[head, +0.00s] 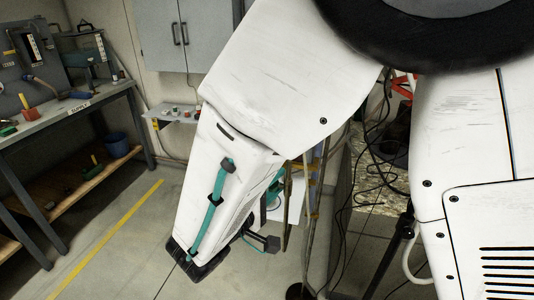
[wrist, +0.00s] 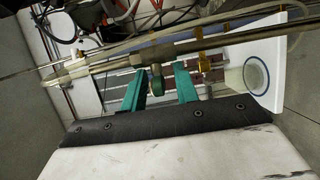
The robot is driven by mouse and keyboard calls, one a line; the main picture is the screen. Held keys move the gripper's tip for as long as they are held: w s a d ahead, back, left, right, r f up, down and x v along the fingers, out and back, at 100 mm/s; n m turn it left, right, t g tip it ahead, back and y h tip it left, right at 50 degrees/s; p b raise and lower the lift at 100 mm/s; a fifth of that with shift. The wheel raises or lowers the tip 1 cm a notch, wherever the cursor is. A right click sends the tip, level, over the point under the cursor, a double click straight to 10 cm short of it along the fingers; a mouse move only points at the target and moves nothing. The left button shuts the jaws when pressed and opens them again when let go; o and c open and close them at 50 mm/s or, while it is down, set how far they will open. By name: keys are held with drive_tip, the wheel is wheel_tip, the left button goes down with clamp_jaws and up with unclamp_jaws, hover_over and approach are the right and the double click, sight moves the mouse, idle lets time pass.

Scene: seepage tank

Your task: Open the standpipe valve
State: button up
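In the wrist view a brass-coloured pipe (wrist: 215,46) crosses the picture. A small green valve handle (wrist: 157,82) sits on a fitting at the pipe's middle. My gripper (wrist: 160,80) has its two teal fingers apart, one on each side of the handle. Gaps show between the handle and both fingers, so nothing is gripped. How far the fingertips reach past the handle is hard to tell. In the head view my white arm covers most of the gripper and the valve.
A white panel with a round ring (wrist: 256,76) stands right of the pipe. Clear hoses and dark cables hang close by. In the head view a workbench (head: 75,103) with tools stands at left, a grey cabinet (head: 183,35) behind. Loose black cables (head: 372,150) hang right of my arm.

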drive_tip(key=shift+x, duration=0.8)
clamp_jaws()
